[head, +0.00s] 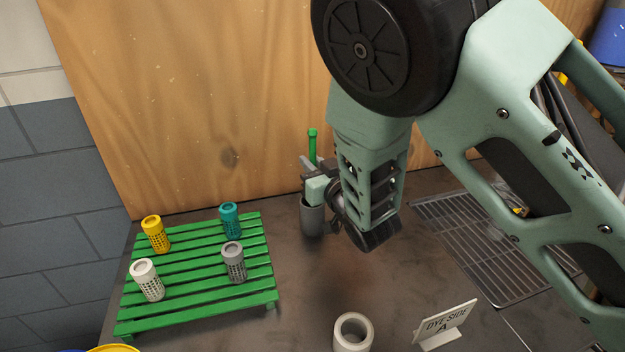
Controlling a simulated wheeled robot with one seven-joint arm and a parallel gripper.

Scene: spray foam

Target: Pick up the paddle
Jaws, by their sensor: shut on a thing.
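The paddle (313,146) shows as an upright green rod behind my gripper, against the wooden panel. Its lower part is hidden by my gripper and by a dark grey cup (312,220). My gripper (312,180) is just above the cup's rim, shut on the paddle. The fingers are small and partly hidden by my own wrist, so the contact itself is hard to see. I cannot tell whether the paddle's lower end is still inside the cup.
A green slatted rack (200,302) on the left carries yellow (155,234), teal (231,221), white (147,280) and grey (234,262) perforated cylinders. A pale hollow cylinder (340,340) and a "DYE SIDE A" sign (444,327) stand in front. A metal grate (480,240) lies right.

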